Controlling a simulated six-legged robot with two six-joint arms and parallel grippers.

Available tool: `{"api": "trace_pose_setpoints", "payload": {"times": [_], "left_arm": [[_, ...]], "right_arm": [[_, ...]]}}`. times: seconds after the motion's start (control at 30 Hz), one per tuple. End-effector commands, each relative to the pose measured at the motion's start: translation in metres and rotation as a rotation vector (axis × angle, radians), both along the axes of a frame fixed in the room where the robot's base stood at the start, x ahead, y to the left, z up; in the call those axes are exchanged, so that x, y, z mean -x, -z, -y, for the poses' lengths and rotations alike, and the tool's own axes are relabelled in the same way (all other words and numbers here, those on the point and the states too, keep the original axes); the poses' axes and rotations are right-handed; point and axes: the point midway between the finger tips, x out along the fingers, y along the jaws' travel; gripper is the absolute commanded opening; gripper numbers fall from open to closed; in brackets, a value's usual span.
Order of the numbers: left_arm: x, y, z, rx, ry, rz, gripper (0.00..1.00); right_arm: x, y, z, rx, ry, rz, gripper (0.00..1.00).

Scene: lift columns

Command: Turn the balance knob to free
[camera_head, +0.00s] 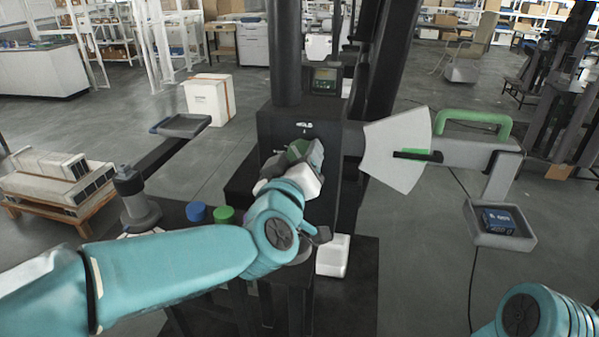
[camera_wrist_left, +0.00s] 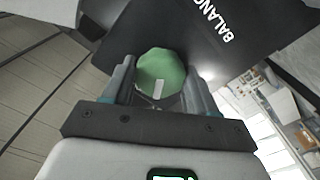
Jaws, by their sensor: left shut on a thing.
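The green balance knob (camera_wrist_left: 160,68) sits on the dark panel (camera_wrist_left: 195,35) between the two fingers of my left gripper (camera_wrist_left: 160,88), which is shut on it. A white mark shows on the knob's face, near its lower edge in the left wrist view. Part of the lettering "BALANC" is readable on the panel. In the head view the knob (camera_head: 298,149) is mostly hidden behind my left wrist, at the front of the black column housing (camera_head: 290,125). My right gripper is out of view; only part of my right arm shows at the lower right.
A pale fan-shaped scale plate (camera_head: 397,150) with a dark pointer stands right of the housing. A green handle (camera_head: 475,117) tops the right beam. A tray (camera_head: 490,236) below holds a blue box (camera_head: 498,221). Blue (camera_head: 197,212) and green (camera_head: 224,215) buttons sit left of my wrist.

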Motion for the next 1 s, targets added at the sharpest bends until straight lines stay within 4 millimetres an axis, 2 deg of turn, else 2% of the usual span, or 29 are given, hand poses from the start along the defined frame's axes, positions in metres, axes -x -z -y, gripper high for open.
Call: {"api": "trace_pose_setpoints", "payload": {"times": [0.03, 0.4, 1.0], "left_arm": [[0.000, 0.004, 0.000, 0.043, 0.001, -0.005, 0.27], [0.000, 0.003, 0.000, 0.390, 0.002, -0.059, 0.27], [0.000, 0.001, 0.001, 0.874, 0.003, -0.135, 0.27]], "right_arm": [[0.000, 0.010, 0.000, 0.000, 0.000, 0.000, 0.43], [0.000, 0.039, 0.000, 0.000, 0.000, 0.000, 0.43], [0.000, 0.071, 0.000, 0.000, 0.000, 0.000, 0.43]]}}
